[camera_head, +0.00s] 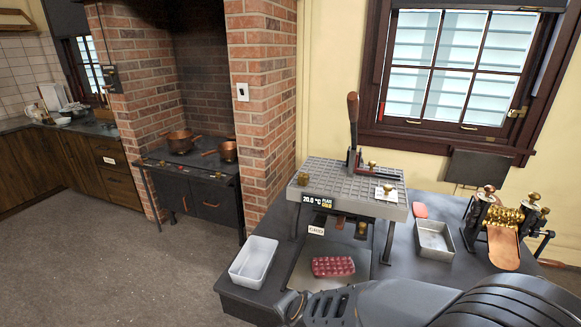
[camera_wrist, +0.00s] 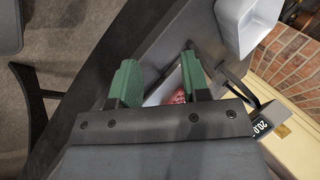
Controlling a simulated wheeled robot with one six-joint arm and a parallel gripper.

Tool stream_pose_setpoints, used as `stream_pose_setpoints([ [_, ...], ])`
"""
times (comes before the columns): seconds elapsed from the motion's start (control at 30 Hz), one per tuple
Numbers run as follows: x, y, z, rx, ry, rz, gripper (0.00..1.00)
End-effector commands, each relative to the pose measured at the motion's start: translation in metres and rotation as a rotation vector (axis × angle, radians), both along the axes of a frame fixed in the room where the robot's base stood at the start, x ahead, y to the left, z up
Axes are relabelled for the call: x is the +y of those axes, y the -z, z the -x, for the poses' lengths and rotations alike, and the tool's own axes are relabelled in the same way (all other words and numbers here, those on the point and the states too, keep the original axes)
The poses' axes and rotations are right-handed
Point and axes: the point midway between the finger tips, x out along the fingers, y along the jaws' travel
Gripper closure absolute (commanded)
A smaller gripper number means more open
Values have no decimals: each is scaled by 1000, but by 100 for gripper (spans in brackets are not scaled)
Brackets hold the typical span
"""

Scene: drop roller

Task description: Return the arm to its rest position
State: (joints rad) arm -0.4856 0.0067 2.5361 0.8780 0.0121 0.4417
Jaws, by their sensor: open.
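My gripper (camera_wrist: 160,78) shows in the wrist view with its two green finger pads spread apart and nothing held between them. In the head view my dark arm lies across the bottom right, in front of the table edge, and its fingertips cannot be made out. Beyond the pads, the wrist view shows part of a red piece (camera_wrist: 179,97) on a pale surface. In the head view a block of red candies (camera_head: 333,267) lies under the grey press (camera_head: 345,186), apart from my arm.
A white tray (camera_head: 254,262) stands at the table's left edge; it also shows in the wrist view (camera_wrist: 240,25). A metal pan (camera_head: 434,240) and a brass roller machine (camera_head: 503,226) stand to the right on the dark table (camera_head: 390,268). Open floor (camera_head: 150,270) lies left.

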Motion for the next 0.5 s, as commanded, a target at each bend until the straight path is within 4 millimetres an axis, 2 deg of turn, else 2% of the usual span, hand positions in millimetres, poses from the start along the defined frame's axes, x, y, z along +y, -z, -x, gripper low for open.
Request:
stream_pose_setpoints([
  [0.07,-2,-20,16,23,-278,66,57],
  [0.13,-16,-35,32,45,-501,151,57],
  [0.23,-52,-58,52,81,-747,297,57],
  [0.3,-86,-77,63,112,-852,409,57],
  [0.4,-125,-101,73,136,-877,526,57],
  [0.5,-148,-120,73,109,-819,588,57],
])
